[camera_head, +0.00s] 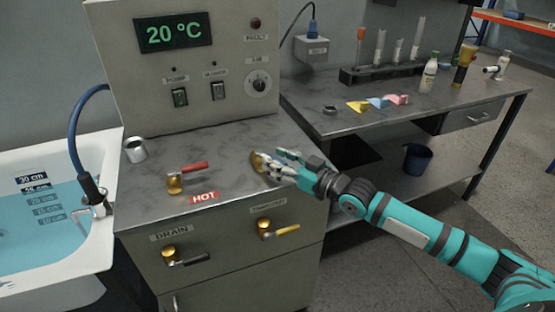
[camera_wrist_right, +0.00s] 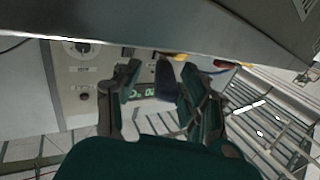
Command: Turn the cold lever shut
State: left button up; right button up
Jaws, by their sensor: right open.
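The cold lever's brass body (camera_head: 257,160) shows on the grey counter top, to the right of the hot lever. Its handle is mostly hidden by my right gripper (camera_head: 283,162), which is at the lever with its fingers pointing left. In the right wrist view the gripper (camera_wrist_right: 160,85) is open, and a dark bluish piece (camera_wrist_right: 165,78) shows between its fingers. It may be the lever's handle; I cannot tell whether the fingers touch it. The hot lever (camera_head: 193,167) has a red handle and a HOT label (camera_head: 204,197). My left gripper is not in view.
A control box (camera_head: 200,60) reading 20 °C stands behind the levers. A metal cup (camera_head: 135,149) stands on the counter's left, beside the water-filled tub (camera_head: 100,150). Drain (camera_head: 185,257) and yellow-handled (camera_head: 278,230) levers stick out in front. A side table (camera_head: 420,95) holds bottles and blocks.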

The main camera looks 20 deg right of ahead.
jog(key=shift+s, duration=0.15)
jog(key=v, duration=1.1)
jog(key=shift+s+d, duration=0.2)
jog(key=shift+s, duration=0.1)
